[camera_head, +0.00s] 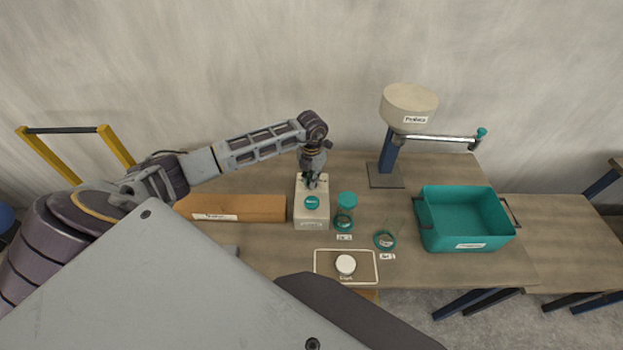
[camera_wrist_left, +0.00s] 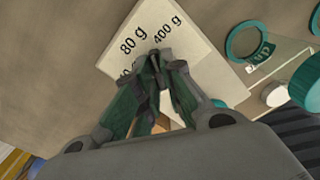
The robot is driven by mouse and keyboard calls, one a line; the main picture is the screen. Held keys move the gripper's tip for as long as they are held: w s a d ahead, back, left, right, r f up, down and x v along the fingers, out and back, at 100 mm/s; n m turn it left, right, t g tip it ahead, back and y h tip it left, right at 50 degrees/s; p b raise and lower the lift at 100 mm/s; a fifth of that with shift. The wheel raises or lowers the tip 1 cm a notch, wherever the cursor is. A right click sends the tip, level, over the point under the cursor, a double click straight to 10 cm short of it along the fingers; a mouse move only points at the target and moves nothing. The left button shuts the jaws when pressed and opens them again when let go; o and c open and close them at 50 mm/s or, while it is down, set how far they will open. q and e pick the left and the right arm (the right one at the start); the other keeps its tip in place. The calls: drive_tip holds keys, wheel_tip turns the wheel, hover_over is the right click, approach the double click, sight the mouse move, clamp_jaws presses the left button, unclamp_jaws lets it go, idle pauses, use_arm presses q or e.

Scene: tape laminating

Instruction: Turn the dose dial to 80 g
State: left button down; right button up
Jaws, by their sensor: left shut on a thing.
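The cream dosing unit (camera_head: 312,222) stands on the table with a round teal part (camera_head: 312,202) on its front half. In the left wrist view its top face (camera_wrist_left: 172,16) carries the marks "80 g" and "400 g", and a third mark is partly hidden by a finger. My left gripper (camera_head: 312,182) points down over the rear of this unit. In the left wrist view the left gripper's fingertips (camera_wrist_left: 157,62) are together at the marks, shut on the dose dial, which the fingers hide almost fully. The dial's pointer direction cannot be seen. My right gripper is not in view.
A teal-lidded jar (camera_head: 346,210) and a glass with a teal rim (camera_head: 386,240) stand right of the unit. A cardboard box (camera_head: 235,208) lies left. A dispenser with a lever (camera_head: 408,105) and a teal crate (camera_head: 466,218) are further right. A tray with a white disc (camera_head: 346,265) lies in front.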

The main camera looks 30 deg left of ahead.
use_arm(q)
drive_tip(key=n, duration=0.5)
drive_tip(key=shift+d+n, duration=0.1)
drive_tip(key=shift+n, duration=0.3)
idle(0.4)
drive_tip(key=c, duration=1.5)
unclamp_jaws()
drive_tip(key=shift+r, duration=0.1)
drive_tip(key=shift+r, duration=5.95)
drive_tip(key=shift+f, duration=0.1)
